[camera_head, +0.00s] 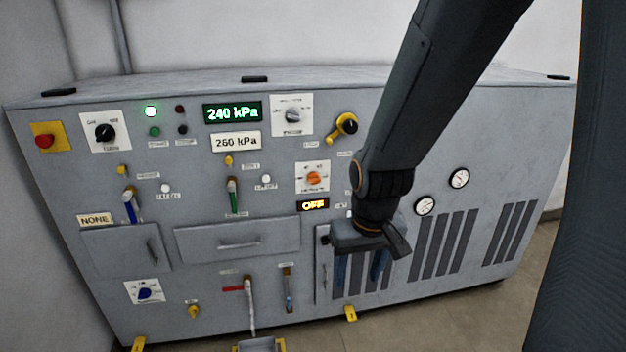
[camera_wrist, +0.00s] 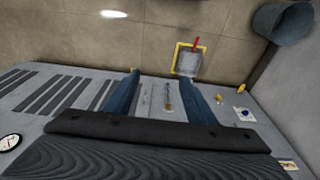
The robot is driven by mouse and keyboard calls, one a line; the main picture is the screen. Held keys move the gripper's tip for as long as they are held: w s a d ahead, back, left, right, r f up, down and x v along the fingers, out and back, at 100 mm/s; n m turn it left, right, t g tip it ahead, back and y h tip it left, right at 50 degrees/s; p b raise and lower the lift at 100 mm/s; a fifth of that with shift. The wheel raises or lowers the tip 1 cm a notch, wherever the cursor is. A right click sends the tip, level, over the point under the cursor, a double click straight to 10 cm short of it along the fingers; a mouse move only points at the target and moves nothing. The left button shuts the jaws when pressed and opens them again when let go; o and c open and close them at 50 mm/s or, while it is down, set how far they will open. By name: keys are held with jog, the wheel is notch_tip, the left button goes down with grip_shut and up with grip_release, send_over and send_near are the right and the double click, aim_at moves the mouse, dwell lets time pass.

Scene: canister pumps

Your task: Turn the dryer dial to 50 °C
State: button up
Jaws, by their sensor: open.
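An orange dial (camera_head: 313,178) sits on a white plate in the middle of the grey panel, with a lit display (camera_head: 313,205) reading OFF just below it. A blue dial (camera_head: 144,294) is at the panel's lower left; it also shows in the wrist view (camera_wrist: 243,114). The dial labels are too small to read, so I cannot tell for certain which is the dryer's. My gripper (camera_head: 361,268) is open and empty, its blue fingers pointing down in front of the vents, right of and below the orange dial. It also shows in the wrist view (camera_wrist: 161,80).
A grey dial (camera_head: 292,115), a black dial (camera_head: 105,133), a yellow-handled valve (camera_head: 345,125) and a red button (camera_head: 44,141) are on the panel. Displays read 240 kPa (camera_head: 233,112) and 260 kPa (camera_head: 236,141). A bucket (camera_wrist: 283,22) stands on the floor.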

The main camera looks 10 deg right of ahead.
jog(key=w+f+t+b, duration=0.15)
jog(key=w+t, duration=0.25)
jog(key=w, duration=0.7)
jog(key=w+f+t+b, duration=0.1)
jog(key=w+f+t, duration=0.15)
jog(key=w, duration=0.75)
jog(key=t+b, duration=0.2)
jog(key=t, duration=0.8)
send_near(315, 181)
jog(key=w, duration=0.2)
jog(key=shift+g, duration=0.25)
jog(key=w, duration=0.5)
jog(key=w+p, duration=0.1)
jog(key=w, duration=0.1)
jog(key=shift+w+r, duration=0.2)
jog(key=shift+r, duration=0.05)
jog(key=shift+c, duration=0.2)
jog(key=c, duration=1)
